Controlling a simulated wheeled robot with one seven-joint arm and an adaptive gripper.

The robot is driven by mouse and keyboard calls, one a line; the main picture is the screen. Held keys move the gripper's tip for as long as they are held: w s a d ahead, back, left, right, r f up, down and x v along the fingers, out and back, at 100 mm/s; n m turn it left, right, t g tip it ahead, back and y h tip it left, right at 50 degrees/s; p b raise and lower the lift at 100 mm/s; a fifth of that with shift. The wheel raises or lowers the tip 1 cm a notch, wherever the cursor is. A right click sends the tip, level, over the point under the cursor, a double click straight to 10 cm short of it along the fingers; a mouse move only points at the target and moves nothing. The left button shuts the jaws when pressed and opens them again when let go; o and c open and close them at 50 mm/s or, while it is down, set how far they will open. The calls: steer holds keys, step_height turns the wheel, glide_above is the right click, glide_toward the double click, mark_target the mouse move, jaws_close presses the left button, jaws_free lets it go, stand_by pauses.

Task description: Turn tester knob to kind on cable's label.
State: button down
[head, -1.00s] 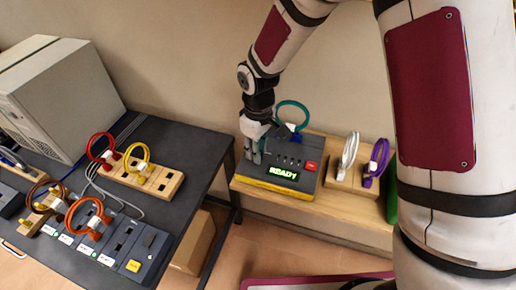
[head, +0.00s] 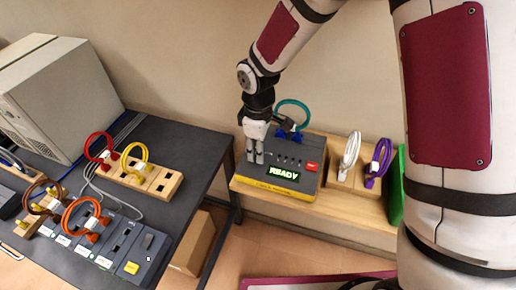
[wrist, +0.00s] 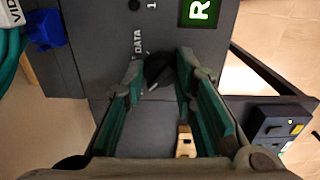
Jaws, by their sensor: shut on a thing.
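The tester (head: 288,178) is a dark grey box with a yellow base. Its screen (head: 283,173) is lit green and reads READY. A black knob (wrist: 158,72) sits between the fingertips of my gripper (wrist: 160,64), which is shut on it. The word DATA is printed beside the knob; its other markings are hidden by my fingers. In the head view my gripper (head: 255,153) points down onto the tester's left side. A teal cable (head: 294,104) with a blue plug (wrist: 46,28) is at the tester's back. Its white label (wrist: 12,13) shows "VID", cut off by the frame.
A red button (head: 312,166) is on the tester's right. White (head: 351,150) and purple (head: 378,160) cables stand in a wooden holder to the right. The dark table (head: 185,155) at left carries a computer case (head: 60,95), more looped cables and a socket panel.

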steer(key=c, duration=1.3)
jaws_free()
step_height(320, 180, up, 12)
